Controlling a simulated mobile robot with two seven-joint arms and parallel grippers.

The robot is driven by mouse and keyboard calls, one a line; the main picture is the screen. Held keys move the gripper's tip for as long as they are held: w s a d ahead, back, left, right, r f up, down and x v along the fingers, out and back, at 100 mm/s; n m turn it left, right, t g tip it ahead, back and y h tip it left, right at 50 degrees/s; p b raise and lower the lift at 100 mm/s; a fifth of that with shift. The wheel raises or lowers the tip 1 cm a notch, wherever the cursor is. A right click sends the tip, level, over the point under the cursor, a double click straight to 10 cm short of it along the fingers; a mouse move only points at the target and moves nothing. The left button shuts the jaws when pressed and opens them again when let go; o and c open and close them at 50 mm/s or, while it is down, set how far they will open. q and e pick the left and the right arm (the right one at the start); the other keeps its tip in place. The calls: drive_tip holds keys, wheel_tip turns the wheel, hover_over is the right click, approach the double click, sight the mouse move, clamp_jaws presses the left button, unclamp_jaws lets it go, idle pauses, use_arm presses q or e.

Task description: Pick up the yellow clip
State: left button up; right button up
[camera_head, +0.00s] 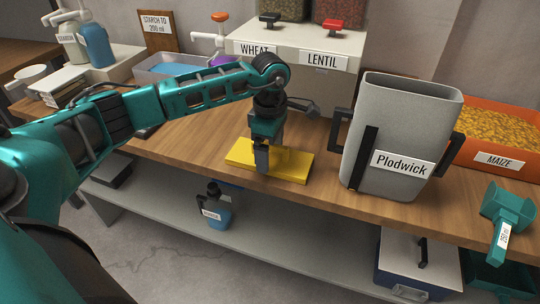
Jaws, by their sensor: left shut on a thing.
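A flat yellow tray-like piece (300,168) lies on the wooden counter near its front edge. A small darker yellow piece, which looks like the yellow clip (284,157), shows just right of my left gripper's fingers, over the tray. My left gripper (262,167) points down at the tray from above and is shut on the clip. The fingers hide part of the clip, and I cannot tell whether it still touches the tray. My right gripper is not in view.
A grey container labelled Plodwick (395,130) stands right of the tray. An orange bin labelled maize (497,160) and a teal scoop (508,213) are farther right. Wheat and lentil dispensers (290,50) stand behind. A blue bottle (216,210) is on the shelf below.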

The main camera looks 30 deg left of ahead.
use_arm(q)
drive_tip(key=shift+r, duration=0.1)
drive_tip(key=shift+r, duration=0.4)
wheel_tip(320, 180, up, 19)
drive_tip(key=shift+r+p, duration=0.1)
drive_tip(key=shift+p, duration=0.8)
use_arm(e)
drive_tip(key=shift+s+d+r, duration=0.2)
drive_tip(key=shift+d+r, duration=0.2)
use_arm(q)
drive_tip(key=shift+s, duration=0.1)
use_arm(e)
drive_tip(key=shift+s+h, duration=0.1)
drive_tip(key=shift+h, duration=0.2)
